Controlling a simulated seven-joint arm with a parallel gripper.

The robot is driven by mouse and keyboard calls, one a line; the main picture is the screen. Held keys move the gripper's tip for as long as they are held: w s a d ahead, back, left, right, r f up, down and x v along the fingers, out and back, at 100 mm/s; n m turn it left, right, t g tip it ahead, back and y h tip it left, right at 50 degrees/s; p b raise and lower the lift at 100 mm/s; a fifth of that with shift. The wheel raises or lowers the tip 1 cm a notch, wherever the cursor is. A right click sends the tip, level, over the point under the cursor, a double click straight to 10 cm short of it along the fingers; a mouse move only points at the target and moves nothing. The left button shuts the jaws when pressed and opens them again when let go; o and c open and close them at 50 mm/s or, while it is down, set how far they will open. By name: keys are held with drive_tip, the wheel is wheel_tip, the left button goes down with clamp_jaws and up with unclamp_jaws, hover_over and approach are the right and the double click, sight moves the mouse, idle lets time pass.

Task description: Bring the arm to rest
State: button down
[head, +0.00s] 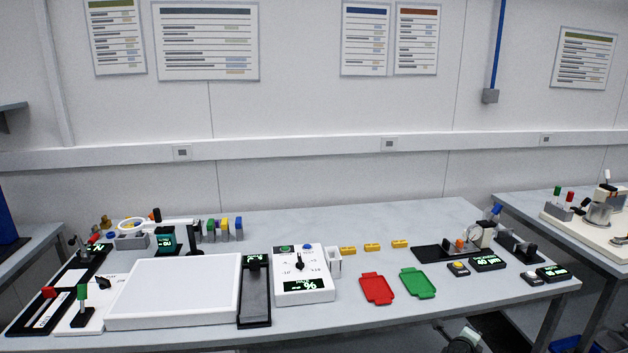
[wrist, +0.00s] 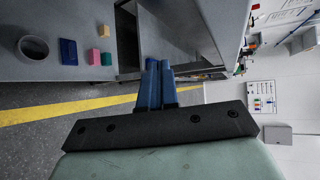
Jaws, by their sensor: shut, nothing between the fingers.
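My gripper (wrist: 158,66) shows in the wrist view, with its two blue fingers side by side and touching. It is shut and nothing is between the fingers. The fingers are clear of any object that I can see. In the head view the gripper's fingers cannot be made out. The task names no object to handle.
The long bench (head: 330,225) holds a white panel (head: 175,290), a red tray (head: 376,289), a green tray (head: 418,283) and several instruments. In the wrist view, a grey surface carries a dark cup (wrist: 33,48) and small blocks. A yellow floor stripe (wrist: 60,109) runs below.

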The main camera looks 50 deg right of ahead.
drive_tip(key=w+a+f+n+t+y, duration=0.25)
drive_tip(key=w+a+f+n, duration=0.25)
drive_tip(key=w+f, duration=0.6)
drive_tip(key=w+a+f+n+y, duration=0.4)
drive_tip(key=w+a+f+n, duration=0.3)
drive_tip(key=w+a, duration=0.55)
drive_tip(key=w+a+f+n+y, duration=0.4)
drive_tip(key=w+a+f+n, duration=0.3)
drive_tip(key=w+a, duration=0.5)
drive_tip(key=a+f+n+g+y, duration=0.15)
drive_tip(key=a+f+n, duration=0.25)
drive_tip(key=a, duration=0.8)
drive_tip(key=a+f+n+g+y, duration=0.15)
drive_tip(key=a+f+n, duration=0.25)
drive_tip(key=a, duration=0.7)
drive_tip(key=s+a+f+n+g, duration=0.1)
drive_tip(key=s+a+n+g, duration=0.1)
drive_tip(key=s+a+n, duration=0.4)
drive_tip(key=s+a+n+g, duration=0.3)
drive_tip(key=s+a+n, duration=0.3)
drive_tip(key=a, duration=0.6)
drive_tip(key=shift+a+f, duration=0.15)
drive_tip(key=shift+f, duration=0.25)
